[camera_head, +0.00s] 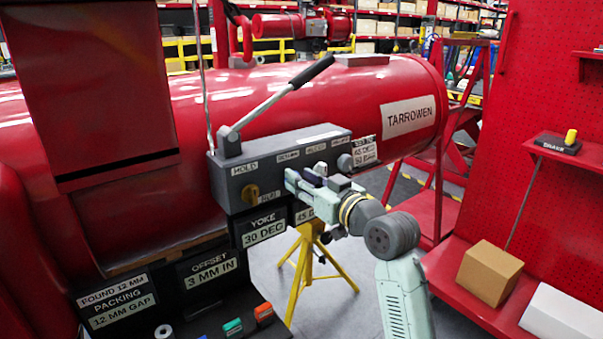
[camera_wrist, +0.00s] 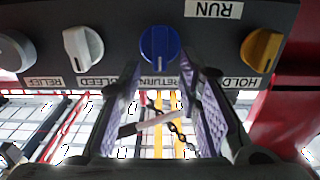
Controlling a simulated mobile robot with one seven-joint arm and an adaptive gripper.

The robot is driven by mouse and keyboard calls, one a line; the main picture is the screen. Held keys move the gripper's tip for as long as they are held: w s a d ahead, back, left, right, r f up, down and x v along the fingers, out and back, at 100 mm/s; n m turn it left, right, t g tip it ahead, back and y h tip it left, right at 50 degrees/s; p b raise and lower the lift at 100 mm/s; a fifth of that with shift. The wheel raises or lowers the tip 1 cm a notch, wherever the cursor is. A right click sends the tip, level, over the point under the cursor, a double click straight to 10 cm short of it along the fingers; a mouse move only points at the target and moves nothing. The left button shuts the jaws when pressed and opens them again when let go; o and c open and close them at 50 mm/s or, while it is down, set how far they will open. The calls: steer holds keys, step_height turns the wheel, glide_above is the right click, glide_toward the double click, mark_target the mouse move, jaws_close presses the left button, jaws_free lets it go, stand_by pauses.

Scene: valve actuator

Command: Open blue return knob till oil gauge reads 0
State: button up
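The blue return knob (camera_wrist: 159,43) is on the dark front of the valve block (camera_head: 290,150), above its RETURN label in the wrist view. Its pointer ridge looks about vertical there. My gripper (camera_wrist: 158,72) is open, with purple-padded fingers on both sides just below the knob in that view. The fingertips are close to the knob; I cannot tell whether they touch it. In the head view my gripper (camera_head: 300,182) is at the block's front and hides the blue knob. I cannot make out an oil gauge in either view.
A yellow hold knob (camera_wrist: 261,49), a white bleed knob (camera_wrist: 83,48) and a grey relief knob (camera_wrist: 14,50) flank the blue one. A long hand lever (camera_head: 285,98) rises above the block. A yellow tripod (camera_head: 310,262) stands below. A chain (camera_wrist: 172,125) hangs between my fingers in view.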

steer(key=shift+w+a, duration=0.3)
steer(key=shift+w, duration=0.1)
steer(key=shift+c, duration=0.2)
jaws_close()
